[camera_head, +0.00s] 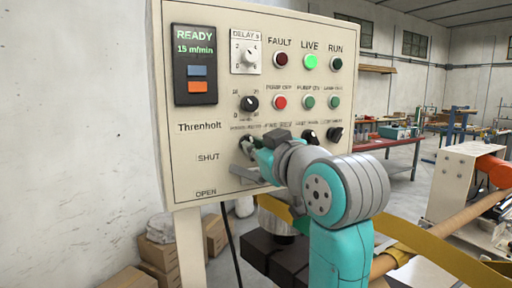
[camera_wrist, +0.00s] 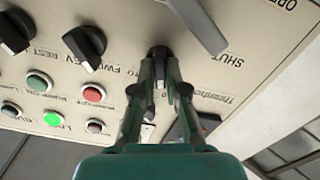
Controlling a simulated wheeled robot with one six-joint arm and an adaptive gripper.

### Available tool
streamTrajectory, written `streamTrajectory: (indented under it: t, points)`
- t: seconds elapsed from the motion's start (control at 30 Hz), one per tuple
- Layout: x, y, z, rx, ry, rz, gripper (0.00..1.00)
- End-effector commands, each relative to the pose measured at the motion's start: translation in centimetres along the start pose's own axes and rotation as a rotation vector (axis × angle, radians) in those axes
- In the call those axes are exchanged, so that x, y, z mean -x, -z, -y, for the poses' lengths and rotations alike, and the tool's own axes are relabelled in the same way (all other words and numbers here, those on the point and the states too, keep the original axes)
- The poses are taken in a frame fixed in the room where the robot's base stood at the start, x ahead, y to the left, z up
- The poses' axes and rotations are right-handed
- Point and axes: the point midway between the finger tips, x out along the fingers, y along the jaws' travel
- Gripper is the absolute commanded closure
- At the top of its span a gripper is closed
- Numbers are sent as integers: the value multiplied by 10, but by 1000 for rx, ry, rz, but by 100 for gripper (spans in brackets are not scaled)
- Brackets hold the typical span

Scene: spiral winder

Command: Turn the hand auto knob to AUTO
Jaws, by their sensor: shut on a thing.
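The cream control panel (camera_head: 225,175) fills the middle of the head view. The gripped black knob (camera_head: 246,142) is the leftmost of its lower row of knobs; its label is too small and partly covered to read, so I cannot confirm it is the hand auto knob. My gripper (camera_head: 256,151) reaches it from the right and front. In the wrist view my gripper (camera_wrist: 160,62) has both fingers closed around the black knob (camera_wrist: 158,50). The fingers hide most of it, so its pointing direction cannot be told.
Two more black knobs, a middle one (camera_wrist: 86,46) and an outer one (camera_wrist: 13,33), sit beside it. A grey lever (camera_wrist: 198,22) by SHUT and OPEN lies close to my fingers. The LIVE lamp (camera_head: 310,62) glows green. A display (camera_head: 195,64) reads READY.

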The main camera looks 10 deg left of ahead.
Motion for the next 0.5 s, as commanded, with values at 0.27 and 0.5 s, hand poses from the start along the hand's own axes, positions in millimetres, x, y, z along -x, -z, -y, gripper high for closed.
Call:
streamTrajectory:
  t: [0.27,0.5]
  points:
    - [0,0,0,-263,0,1,100]
    - [0,0,0,-490,0,1,100]
